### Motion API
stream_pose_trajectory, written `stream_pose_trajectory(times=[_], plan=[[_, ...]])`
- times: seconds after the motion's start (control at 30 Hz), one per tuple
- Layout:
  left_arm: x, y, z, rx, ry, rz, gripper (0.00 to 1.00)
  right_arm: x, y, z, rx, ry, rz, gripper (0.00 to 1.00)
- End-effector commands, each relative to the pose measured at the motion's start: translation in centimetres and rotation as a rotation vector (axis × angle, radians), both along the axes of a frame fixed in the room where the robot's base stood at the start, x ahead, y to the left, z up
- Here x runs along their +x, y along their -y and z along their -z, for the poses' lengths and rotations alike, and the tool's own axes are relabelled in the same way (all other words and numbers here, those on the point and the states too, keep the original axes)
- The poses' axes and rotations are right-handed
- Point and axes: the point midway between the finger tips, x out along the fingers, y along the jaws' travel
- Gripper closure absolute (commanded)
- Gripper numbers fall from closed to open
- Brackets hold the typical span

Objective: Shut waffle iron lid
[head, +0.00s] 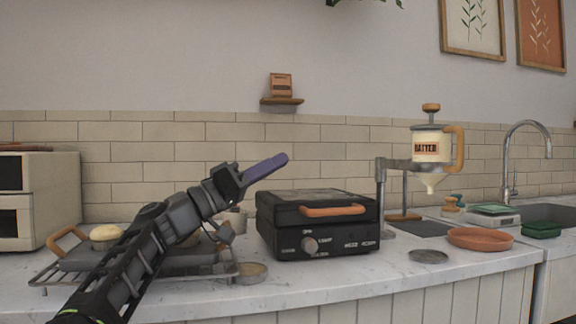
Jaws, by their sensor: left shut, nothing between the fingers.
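The black waffle iron (318,242) stands on the counter at the middle of the head view. Its lid (315,206) lies down over the base, with the orange handle (333,210) at the front. My left gripper (281,160) is shut and empty, with purple fingers pointing to the upper right. In the picture it is just above and left of the lid, apart from the handle. My right gripper is not in view.
A batter dispenser (430,148) hangs on a stand right of the iron. A wire rack with a grey tray (190,262) is at the left, partly behind my arm. A terracotta dish (480,238) and sink (560,213) lie right. The counter front is clear.

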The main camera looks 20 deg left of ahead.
Motion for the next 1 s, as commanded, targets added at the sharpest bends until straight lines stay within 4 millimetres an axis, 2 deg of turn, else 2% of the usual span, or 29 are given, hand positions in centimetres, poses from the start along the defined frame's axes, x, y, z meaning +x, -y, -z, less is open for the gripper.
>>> stream_pose_trajectory(times=[0.2,0.43,0.6,1.0], plan=[[-4.1,-3.6,-0.2,0.001,0.001,-0.005,1.0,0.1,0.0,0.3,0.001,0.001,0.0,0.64],[-7.2,-6.2,-0.2,0.001,0.001,-0.003,1.0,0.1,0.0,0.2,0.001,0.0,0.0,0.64],[-8.2,-7.0,-0.2,0.0,0.0,0.0,1.0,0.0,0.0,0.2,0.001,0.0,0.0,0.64],[-8.2,-7.0,-0.2,0.0,0.001,0.001,1.0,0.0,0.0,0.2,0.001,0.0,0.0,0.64]])
